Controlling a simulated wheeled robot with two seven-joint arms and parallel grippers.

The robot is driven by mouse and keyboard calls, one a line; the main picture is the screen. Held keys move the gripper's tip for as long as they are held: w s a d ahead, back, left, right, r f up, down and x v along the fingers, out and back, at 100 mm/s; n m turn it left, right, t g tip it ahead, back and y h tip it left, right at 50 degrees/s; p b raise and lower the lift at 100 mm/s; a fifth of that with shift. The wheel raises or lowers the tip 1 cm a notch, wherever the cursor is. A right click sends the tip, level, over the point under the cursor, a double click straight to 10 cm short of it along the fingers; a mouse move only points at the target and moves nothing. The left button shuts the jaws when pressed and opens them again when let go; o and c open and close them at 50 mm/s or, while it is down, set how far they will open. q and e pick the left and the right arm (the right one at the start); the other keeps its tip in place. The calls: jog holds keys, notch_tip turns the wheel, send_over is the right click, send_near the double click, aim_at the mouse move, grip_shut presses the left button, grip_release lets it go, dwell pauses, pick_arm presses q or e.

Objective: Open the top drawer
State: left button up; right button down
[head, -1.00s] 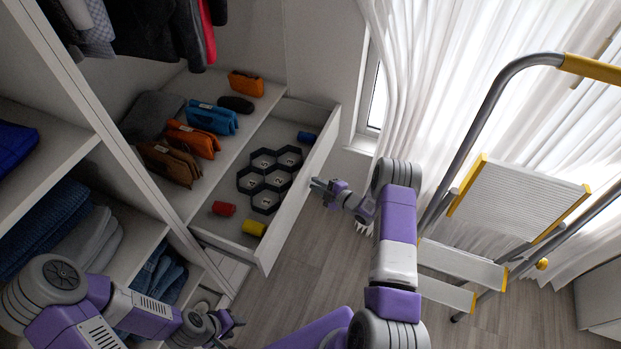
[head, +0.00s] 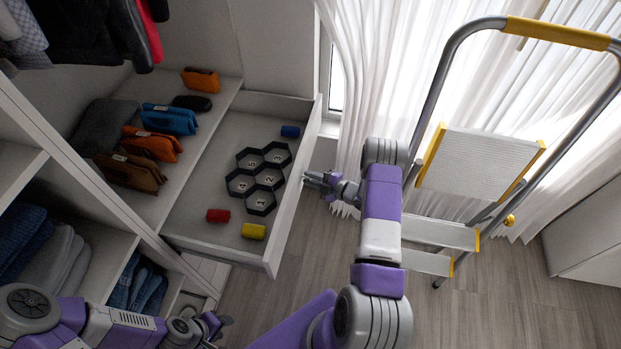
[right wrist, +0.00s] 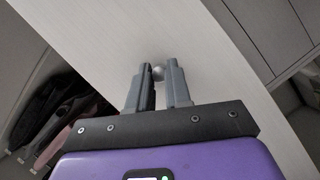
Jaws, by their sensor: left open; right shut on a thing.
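The top drawer (head: 285,215) is pulled well out of the shelving in the head view. Inside it lie a black hexagonal organizer (head: 240,183), a red roll (head: 218,215), a yellow roll (head: 254,231) and a blue roll (head: 290,131). My right gripper (head: 309,179) is at the outer face of the drawer front. In the right wrist view its fingers (right wrist: 157,80) are shut on a small round knob (right wrist: 158,72) on the pale drawer front (right wrist: 185,30). My left gripper (head: 222,324) is open and empty, low at the left, near the lower shelves and apart from the drawer.
A shelf above the drawer holds several pouches, including an orange one (head: 200,80) and a blue one (head: 169,119). Folded jeans (head: 140,283) fill a lower cubby. A step ladder (head: 480,165) stands at the right by white curtains (head: 360,60). Wooden floor (head: 300,255) is clear before the drawer.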

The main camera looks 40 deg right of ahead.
jog(key=c, duration=1.1)
grip_release()
jog(key=shift+o, duration=0.2)
jog(key=p+v, duration=0.1)
jog(key=v, duration=0.6)
jog(key=shift+s+d+p, duration=0.15)
jog(key=shift+s+p, duration=0.15)
jog(key=shift+p, duration=0.1)
